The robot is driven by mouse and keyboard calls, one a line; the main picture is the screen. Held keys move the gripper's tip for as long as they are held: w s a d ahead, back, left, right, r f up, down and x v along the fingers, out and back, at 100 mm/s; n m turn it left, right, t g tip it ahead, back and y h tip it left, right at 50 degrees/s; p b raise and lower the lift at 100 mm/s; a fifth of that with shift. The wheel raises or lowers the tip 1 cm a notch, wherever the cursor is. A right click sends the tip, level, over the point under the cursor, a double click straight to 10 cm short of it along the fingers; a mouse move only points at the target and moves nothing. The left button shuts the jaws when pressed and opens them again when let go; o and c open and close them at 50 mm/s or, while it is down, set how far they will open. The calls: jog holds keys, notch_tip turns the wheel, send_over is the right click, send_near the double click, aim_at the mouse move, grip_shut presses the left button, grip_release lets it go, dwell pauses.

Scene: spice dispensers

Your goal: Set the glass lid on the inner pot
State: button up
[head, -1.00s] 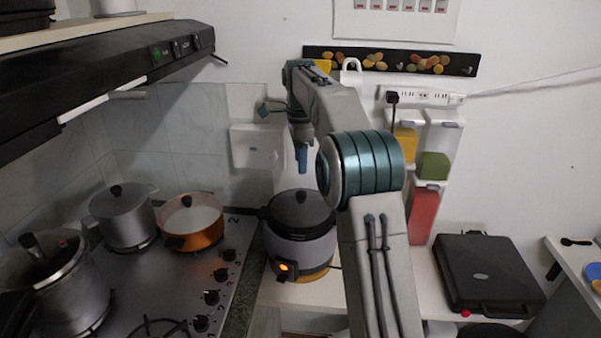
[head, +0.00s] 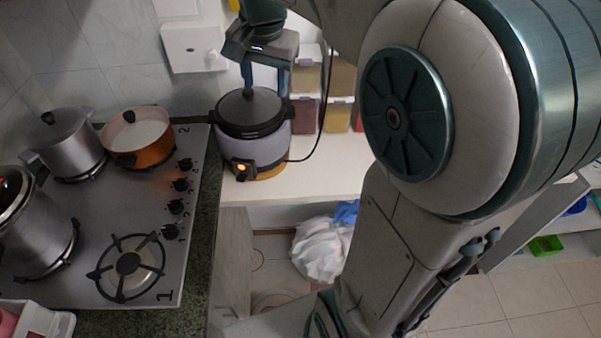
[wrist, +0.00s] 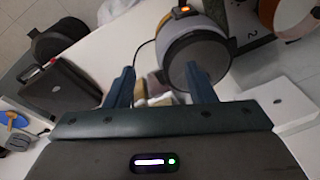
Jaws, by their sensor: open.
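The rice cooker (head: 263,153) stands on the white counter with an orange light lit on its front. A dark round lid (head: 236,120) with a black knob (head: 247,94) rests level on top of it and hides the inner pot. I cannot tell how exactly the lid is seated. My gripper (head: 265,78) is open and empty, its blue fingers pointing down just above and behind the knob. In the wrist view my gripper (wrist: 160,87) is spread, with the cooker (wrist: 190,45) and lid (wrist: 205,63) close to the right finger.
The stove (head: 125,205) at the left holds a grey pot (head: 70,145), an orange pot (head: 146,150) and a tall steel pot (head: 35,235). Spice dispensers (head: 337,80) stand behind right of the cooker. A black cable runs beside it. The counter in front right is bare.

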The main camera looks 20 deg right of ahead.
jog(key=s+f+n, duration=0.4)
jog(key=s, duration=0.4)
jog(key=s+f+n+t, duration=0.1)
jog(key=s+f+n, duration=0.2)
jog(key=s, duration=0.6)
notch_tip(320, 180, down, 2)
jog(key=shift+n+t, duration=0.3)
jog(key=shift+n, duration=0.1)
jog(key=shift+d, duration=0.1)
jog(key=shift+f+b, duration=0.5)
jog(key=shift+f, duration=0.05)
